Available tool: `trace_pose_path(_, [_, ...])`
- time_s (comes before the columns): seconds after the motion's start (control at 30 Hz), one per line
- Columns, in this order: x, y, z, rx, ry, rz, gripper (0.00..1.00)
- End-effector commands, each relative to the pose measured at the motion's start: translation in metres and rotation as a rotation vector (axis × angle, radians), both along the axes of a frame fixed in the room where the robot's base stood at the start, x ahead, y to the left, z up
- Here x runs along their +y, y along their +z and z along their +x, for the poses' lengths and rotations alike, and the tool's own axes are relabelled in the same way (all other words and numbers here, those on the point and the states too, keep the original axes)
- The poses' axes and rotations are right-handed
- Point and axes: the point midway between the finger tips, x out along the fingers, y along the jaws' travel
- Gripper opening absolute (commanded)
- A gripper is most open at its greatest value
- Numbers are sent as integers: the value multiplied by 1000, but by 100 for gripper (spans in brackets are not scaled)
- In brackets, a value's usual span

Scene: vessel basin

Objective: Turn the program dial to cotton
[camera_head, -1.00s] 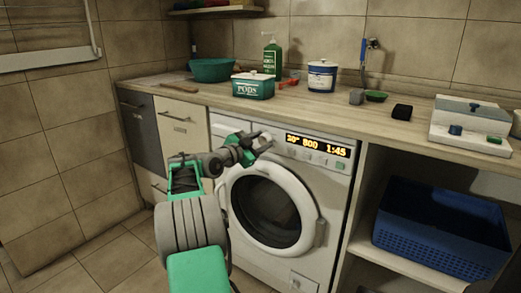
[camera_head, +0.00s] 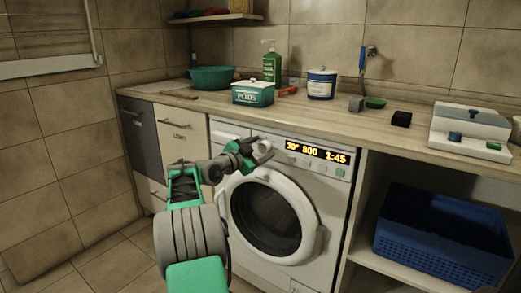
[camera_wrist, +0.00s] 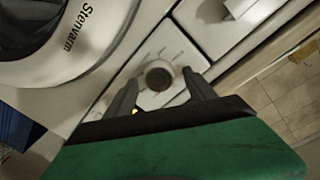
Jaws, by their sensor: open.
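The white washing machine (camera_head: 235,190) stands under the counter, and its door also shows in the wrist view (camera_wrist: 60,35). Its round grey program dial (camera_wrist: 158,78) sits on a light panel with small marks too fine to read. In the head view my gripper hides most of the dial. My gripper (camera_head: 259,152) is at the panel, left of the lit display (camera_head: 316,152), which shows a temperature, 800 and 1:45. In the wrist view my gripper's dark fingers (camera_wrist: 161,86) are apart, one on each side of the dial. I cannot tell whether they touch it.
The counter above holds a teal bowl (camera_head: 211,76), a pods box (camera_head: 253,94), a green bottle (camera_head: 271,62) and a white-blue tub (camera_head: 321,84). A blue basket (camera_head: 440,232) sits on the shelf at right. The floor at left is clear.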

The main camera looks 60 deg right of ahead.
Motion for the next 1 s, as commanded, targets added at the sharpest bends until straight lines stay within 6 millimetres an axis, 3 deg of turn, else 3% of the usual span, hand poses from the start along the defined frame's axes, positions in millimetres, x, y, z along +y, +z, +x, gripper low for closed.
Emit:
trace_pose_path(0.13, [13,2,4,1,4,0,64])
trace_pose_path(0.47, [72,5,16,0,2,0,64])
trace_pose_path(0.87, [77,4,16,0,0,0,64])
trace_pose_path(1.0, [89,22,31,12,49,46,64])
